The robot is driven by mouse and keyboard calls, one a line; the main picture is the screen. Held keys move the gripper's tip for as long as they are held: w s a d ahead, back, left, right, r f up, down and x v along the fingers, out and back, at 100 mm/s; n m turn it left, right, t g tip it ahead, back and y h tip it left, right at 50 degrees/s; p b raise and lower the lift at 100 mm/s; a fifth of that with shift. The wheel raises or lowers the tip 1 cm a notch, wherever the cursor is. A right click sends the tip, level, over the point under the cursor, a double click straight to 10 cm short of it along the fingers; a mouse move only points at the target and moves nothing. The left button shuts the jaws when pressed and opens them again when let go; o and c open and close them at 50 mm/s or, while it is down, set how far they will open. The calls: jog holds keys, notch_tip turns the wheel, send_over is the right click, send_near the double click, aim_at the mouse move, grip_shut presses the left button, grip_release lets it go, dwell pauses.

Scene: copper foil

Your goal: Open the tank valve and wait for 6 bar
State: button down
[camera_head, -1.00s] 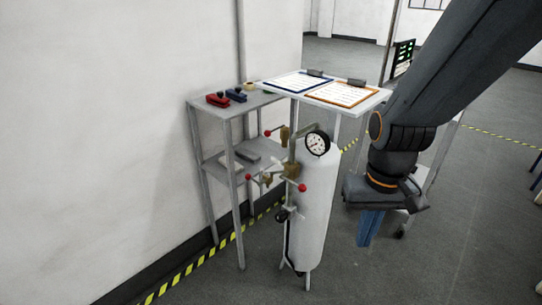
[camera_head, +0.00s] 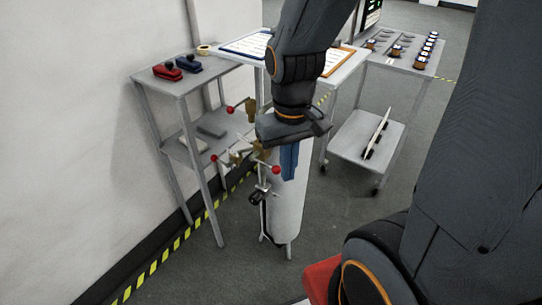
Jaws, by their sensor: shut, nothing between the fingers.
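The white upright tank (camera_head: 287,215) stands on thin legs in front of a grey shelf. Its brass valve fittings (camera_head: 262,150) carry levers with red ball ends: one at the upper left (camera_head: 230,109), one at the lower left (camera_head: 214,158) and one at the right (camera_head: 276,170). My gripper (camera_head: 289,172) points down in front of the tank in this view, its blue fingers shut and empty, close to the right red ball. I cannot tell whether they touch. The pressure gauge is hidden behind my gripper, so its reading is not visible.
The grey shelf (camera_head: 178,84) holds red and blue staplers. A white stand (camera_head: 349,64) with clipboards is behind my arm. A trolley (camera_head: 414,69) with several small parts stands at right. Open floor lies right of the tank.

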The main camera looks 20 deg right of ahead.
aim_at(275, 166)
jog(key=w+a+r+n+h+p, duration=0.3)
jog(key=w+r+n, duration=0.4)
jog(key=w, duration=0.3)
jog(key=shift+w+a+r+g+p, duration=0.3)
jog(key=shift+w+a+g+p, duration=0.15)
jog(key=shift+p, duration=0.25)
jog(key=p+x, duration=0.2)
jog(key=x, duration=1.2)
jog(key=shift+w+d, duration=0.1)
